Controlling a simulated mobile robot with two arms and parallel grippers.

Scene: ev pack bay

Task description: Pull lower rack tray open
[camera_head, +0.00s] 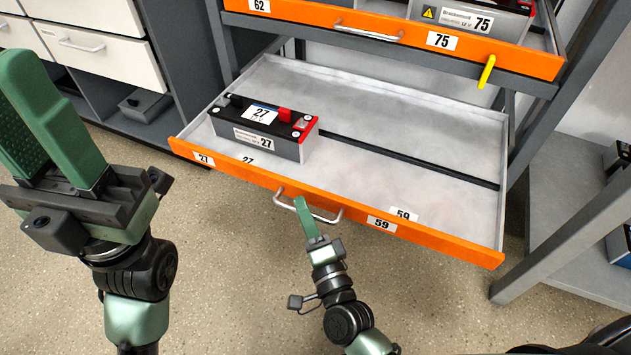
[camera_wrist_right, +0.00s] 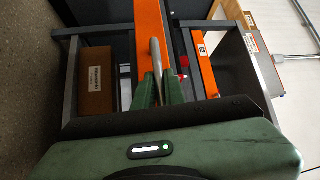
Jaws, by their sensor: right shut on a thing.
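The lower rack tray (camera_head: 400,136) is pulled out from the rack, with its grey floor exposed and an orange front edge marked 27 and 59. A silver bar handle (camera_head: 322,216) is on the middle of that front. My right gripper (camera_head: 303,208) is shut on the handle; the right wrist view shows the handle (camera_wrist_right: 156,58) between the green fingers. A battery (camera_head: 262,128) marked 27 sits on the tray's left side; the right side is empty. My left gripper (camera_head: 50,120) is held up at the left, away from the tray, its green fingers close together; whether they meet is unclear.
White drawers (camera_head: 95,50) stand at the left. A grey shelf (camera_head: 560,190) is at the right. Speckled floor lies clear in front.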

